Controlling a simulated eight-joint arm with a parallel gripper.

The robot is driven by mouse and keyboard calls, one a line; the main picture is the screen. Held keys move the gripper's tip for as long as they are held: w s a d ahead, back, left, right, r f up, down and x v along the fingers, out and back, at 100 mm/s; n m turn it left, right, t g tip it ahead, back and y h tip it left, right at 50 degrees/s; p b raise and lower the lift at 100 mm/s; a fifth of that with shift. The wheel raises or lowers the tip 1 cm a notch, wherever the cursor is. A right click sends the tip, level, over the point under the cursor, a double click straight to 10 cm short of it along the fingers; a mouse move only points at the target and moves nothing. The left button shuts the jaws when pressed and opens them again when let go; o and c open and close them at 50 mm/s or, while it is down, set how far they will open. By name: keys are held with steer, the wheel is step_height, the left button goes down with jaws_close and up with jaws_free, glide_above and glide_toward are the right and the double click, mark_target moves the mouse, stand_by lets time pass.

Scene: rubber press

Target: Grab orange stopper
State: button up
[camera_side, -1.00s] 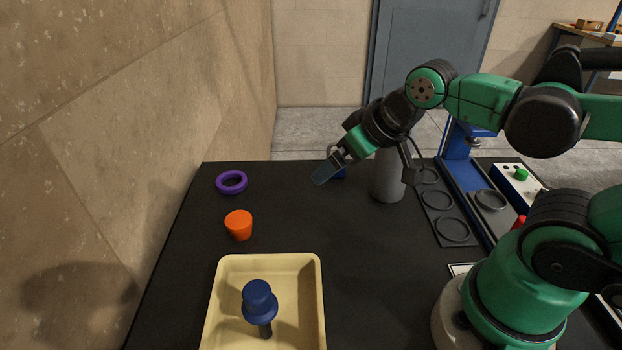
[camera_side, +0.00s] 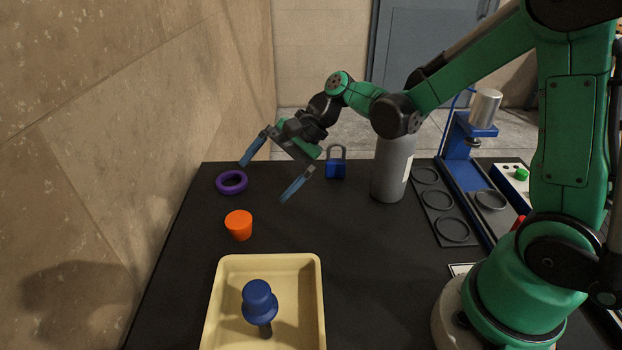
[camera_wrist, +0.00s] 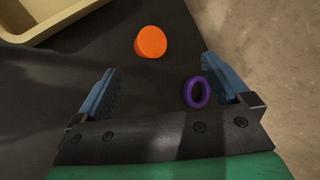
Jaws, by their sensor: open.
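The orange stopper (camera_side: 239,225) stands on the black table in the side view, above the cream tray and below the purple ring. It also shows in the wrist view (camera_wrist: 151,42), near the top middle, ahead of the fingers. My gripper (camera_side: 268,177) is open and empty, with its two blue fingers spread wide. It hangs above the table beyond the stopper, near the purple ring, and does not touch the stopper. In the wrist view my gripper (camera_wrist: 163,95) has the purple ring (camera_wrist: 196,92) showing close to its right finger.
The cream tray (camera_side: 316,296) holds a blue stopper-like piece (camera_side: 258,299). A blue padlock (camera_side: 336,166) and a grey cylinder (camera_side: 391,172) stand right of my gripper. A black rack with round recesses (camera_side: 438,198) lies farther right. Bare table surrounds the orange stopper.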

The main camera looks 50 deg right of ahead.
mark_target(244, 217)
steer(key=f+m+y, duration=0.1)
steer(key=f, duration=0.1)
steer(key=w+f+m+y, duration=0.1)
steer(key=m+y, duration=0.1)
steer(key=w+f+m+y, duration=0.1)
steer(key=f+m, duration=0.1)
steer(key=shift+a+f+g+y, duration=0.3)
steer(key=shift+a, duration=0.1)
steer(key=shift+s+f+m+y, duration=0.2)
steer(key=shift+f+m+y, duration=0.2)
steer(key=shift+f+m, duration=0.15)
steer(key=shift+x, duration=2.9)
steer(key=shift+s, duration=0.1)
steer(key=c, duration=1.4)
steer(key=shift+o, duration=0.2)
